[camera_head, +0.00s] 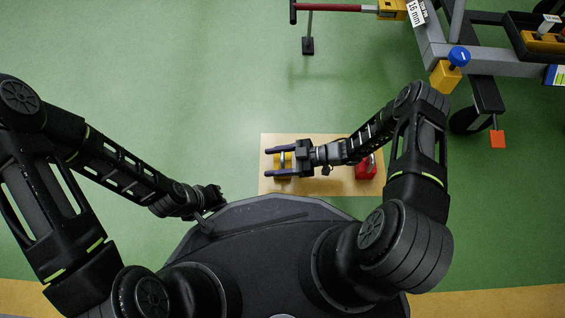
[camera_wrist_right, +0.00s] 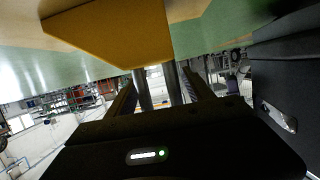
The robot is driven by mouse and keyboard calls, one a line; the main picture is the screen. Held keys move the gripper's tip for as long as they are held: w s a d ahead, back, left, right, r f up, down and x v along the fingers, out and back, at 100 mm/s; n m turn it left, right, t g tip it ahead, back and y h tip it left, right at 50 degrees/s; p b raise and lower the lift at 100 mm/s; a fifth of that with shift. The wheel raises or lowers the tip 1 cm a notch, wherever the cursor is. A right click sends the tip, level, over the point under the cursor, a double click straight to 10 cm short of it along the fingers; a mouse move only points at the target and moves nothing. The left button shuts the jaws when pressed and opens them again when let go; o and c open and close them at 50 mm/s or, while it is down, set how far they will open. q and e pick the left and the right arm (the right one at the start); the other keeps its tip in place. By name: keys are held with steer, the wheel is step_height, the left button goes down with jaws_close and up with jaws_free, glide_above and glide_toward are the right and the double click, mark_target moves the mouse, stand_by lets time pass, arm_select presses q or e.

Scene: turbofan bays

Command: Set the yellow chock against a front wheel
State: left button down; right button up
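The yellow chock (camera_head: 284,171) sits on a tan board (camera_head: 325,187) and has a grey handle on top. My right gripper (camera_head: 268,160) is above it, fingers pointing left, spread apart on either side of the handle. In the right wrist view the yellow chock (camera_wrist_right: 115,35) fills the top, and its grey handle posts stand between the open fingers (camera_wrist_right: 160,95); no grip on them shows. A dark wheel (camera_head: 464,121) of the stand is at the upper right. My left gripper (camera_head: 212,197) is beside my base, small and edge-on, so its fingers cannot be read.
A red chock (camera_head: 363,173) sits at the board's right end, partly under my right arm. The grey stand (camera_head: 455,42) carries a yellow block with a blue knob (camera_head: 459,56). A red bar (camera_head: 330,7) reaches left from the stand. Green floor (camera_head: 180,90) is clear at left.

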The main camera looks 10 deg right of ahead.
jaws_close()
stand_by(0.4)
